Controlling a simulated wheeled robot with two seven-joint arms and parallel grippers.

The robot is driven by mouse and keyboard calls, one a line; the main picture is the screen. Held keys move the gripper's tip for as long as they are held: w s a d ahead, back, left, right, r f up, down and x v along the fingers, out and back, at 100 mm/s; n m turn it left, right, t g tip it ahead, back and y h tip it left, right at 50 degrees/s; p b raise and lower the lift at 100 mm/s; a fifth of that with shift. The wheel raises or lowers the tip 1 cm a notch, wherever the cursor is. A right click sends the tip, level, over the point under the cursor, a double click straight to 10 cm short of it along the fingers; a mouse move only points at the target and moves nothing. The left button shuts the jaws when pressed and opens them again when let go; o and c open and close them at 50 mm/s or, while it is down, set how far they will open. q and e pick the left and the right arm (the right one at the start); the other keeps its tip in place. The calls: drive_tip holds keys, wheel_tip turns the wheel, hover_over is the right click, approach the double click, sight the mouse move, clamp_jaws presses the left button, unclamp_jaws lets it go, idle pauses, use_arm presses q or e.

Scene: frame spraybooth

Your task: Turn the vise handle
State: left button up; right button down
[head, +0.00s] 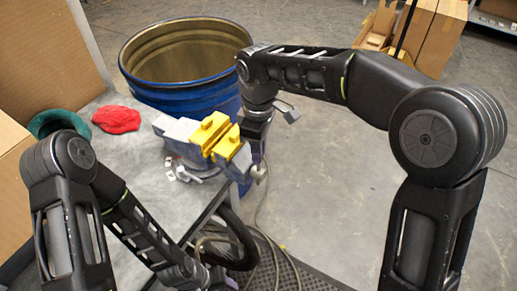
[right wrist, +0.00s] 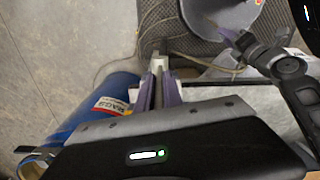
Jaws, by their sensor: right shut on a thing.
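The vise (head: 179,128) is grey with yellow jaw covers and sits at the right edge of the grey bench. Its handle (head: 259,173) shows at the vise's near right end, partly hidden by my right gripper (head: 257,150). In the right wrist view, the fingers of my right gripper (right wrist: 158,88) are shut on the light grey handle (right wrist: 159,63). My left arm reaches low along the bench's front. Its gripper is at the bottom edge of the head view, too cut off and dark to read.
A blue drum (head: 185,95) stands open behind the vise, and also shows in the right wrist view (right wrist: 105,100). A red cloth (head: 116,119) and a green round item (head: 58,122) lie on the bench (head: 135,150). Hoses run across the floor below. Cardboard boxes (head: 440,35) stand at the back right.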

drive_tip(key=shift+w+d+r+p, duration=0.1)
drive_tip(key=shift+r+p, duration=0.05)
drive_tip(key=shift+p, duration=0.3)
drive_tip(key=w+d+g+y+p, duration=0.1)
drive_tip(key=w+f+g+y+p, duration=0.1)
drive_tip(key=g, duration=0.1)
drive_tip(key=shift+w+d+p, duration=0.3)
drive_tip(key=shift+w+d, duration=0.05)
drive_tip(key=shift+y, duration=0.3)
drive_tip(key=c, duration=1.5)
unclamp_jaws()
drive_tip(key=shift+r, duration=0.1)
